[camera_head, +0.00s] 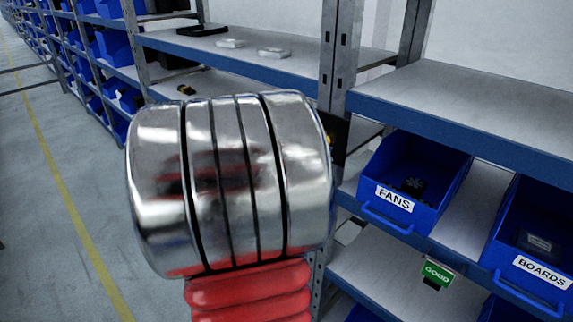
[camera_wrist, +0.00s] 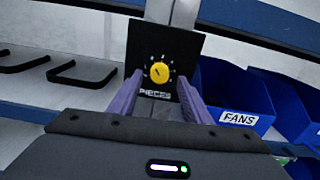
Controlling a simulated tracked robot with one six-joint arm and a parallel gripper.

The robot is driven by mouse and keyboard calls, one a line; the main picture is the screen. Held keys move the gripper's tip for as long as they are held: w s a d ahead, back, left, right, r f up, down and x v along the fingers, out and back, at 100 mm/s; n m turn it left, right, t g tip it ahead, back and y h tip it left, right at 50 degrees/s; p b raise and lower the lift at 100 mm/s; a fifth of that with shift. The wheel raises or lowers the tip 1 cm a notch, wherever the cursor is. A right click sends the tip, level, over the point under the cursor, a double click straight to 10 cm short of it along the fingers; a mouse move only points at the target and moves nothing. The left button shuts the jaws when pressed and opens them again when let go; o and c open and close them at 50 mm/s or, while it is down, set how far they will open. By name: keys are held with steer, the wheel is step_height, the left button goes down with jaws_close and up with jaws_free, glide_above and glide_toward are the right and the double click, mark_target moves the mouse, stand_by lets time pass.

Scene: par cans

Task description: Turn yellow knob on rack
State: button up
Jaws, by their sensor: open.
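The yellow knob (camera_wrist: 159,72) sits on a black panel (camera_wrist: 160,50) marked PIECES, with tick marks around the knob. In the wrist view my gripper (camera_wrist: 158,88) is open, its purple fingers pointing at the panel, one on each side of the knob in the picture. Whether the fingers touch the panel I cannot tell. In the head view my shiny arm link covers most of the panel; a sliver of the yellow knob (camera_head: 330,140) shows at the link's right edge. My gripper is hidden behind the link there.
A blue bin marked FANS (camera_head: 430,165) stands on the shelf right of the rack post (camera_head: 340,60). A bin marked BOARDS (camera_head: 540,240) is farther right. The aisle floor (camera_head: 45,190) at left is clear.

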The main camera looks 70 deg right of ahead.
steer(key=v, duration=1.2)
steer(key=shift+f, duration=0.1)
stand_by(0.6)
steer(key=s+a+f+m+y, duration=0.35)
steer(key=f+m+y, duration=0.2)
steer(key=f, duration=0.25)
steer(key=w+a+f+m+t+y, duration=0.35)
steer(key=a+f+m, duration=0.25)
steer(key=a, duration=0.4)
steer(key=w+a+m+t+y, duration=0.45)
steer(key=w+a, duration=0.45)
steer(key=a, duration=0.5)
steer(key=w+a+r+n+t+y, duration=0.2)
steer(key=a+r, duration=0.5)
steer(key=a, duration=0.7)
steer(key=w+t+y, duration=0.1)
steer(key=t, duration=0.1)
steer(key=shift+r+t, duration=0.3)
steer(key=shift+r, duration=0.1)
steer(key=shift+w, duration=0.1)
steer(key=shift+c, duration=0.6)
